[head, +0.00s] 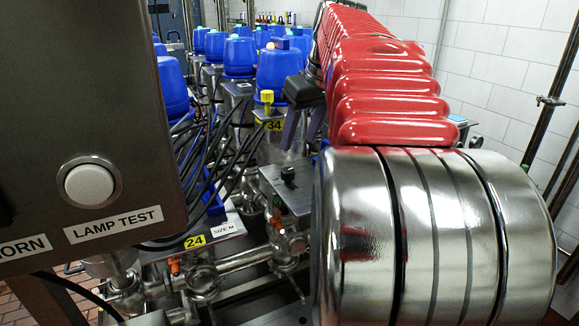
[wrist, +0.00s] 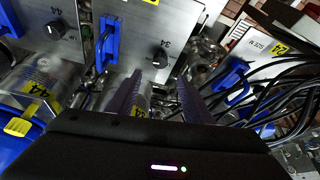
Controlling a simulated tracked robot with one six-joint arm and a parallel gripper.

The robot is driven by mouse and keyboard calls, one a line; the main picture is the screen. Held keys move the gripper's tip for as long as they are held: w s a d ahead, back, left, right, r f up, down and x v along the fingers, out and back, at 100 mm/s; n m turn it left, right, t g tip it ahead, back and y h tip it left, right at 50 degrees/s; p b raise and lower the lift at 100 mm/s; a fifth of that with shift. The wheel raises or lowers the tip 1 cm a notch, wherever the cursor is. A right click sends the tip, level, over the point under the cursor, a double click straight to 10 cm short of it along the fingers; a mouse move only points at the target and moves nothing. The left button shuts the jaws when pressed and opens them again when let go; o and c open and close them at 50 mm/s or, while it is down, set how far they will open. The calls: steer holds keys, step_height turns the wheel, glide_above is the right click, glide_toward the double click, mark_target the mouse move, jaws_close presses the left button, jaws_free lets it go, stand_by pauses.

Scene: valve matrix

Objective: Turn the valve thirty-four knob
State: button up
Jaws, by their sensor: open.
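The valve thirty-four knob (wrist: 160,58) is a small black knob on a grey metal plate marked "34" in the wrist view. In the head view, a black knob (head: 288,174) stands on a plate below the yellow "34" label (head: 273,126). My gripper (head: 301,140) is open and empty, its two purple-grey fingers pointing down above that plate. In the wrist view my gripper (wrist: 160,77) has its fingertips on either side of the knob in the picture. The knob appears beyond the tips, with no contact visible.
A blue handle (wrist: 107,42) stands left of the knob, and the "44" knob (wrist: 35,88) is farther left. Black cables (head: 205,150) and the plate labelled 24 (head: 222,228) are close by. A grey lamp-test panel (head: 90,120) fills the head view's left side.

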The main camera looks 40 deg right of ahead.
mark_target(288, 170)
steer(key=x, duration=1.1)
steer(key=shift+c, duration=0.5)
steer(key=c, duration=1)
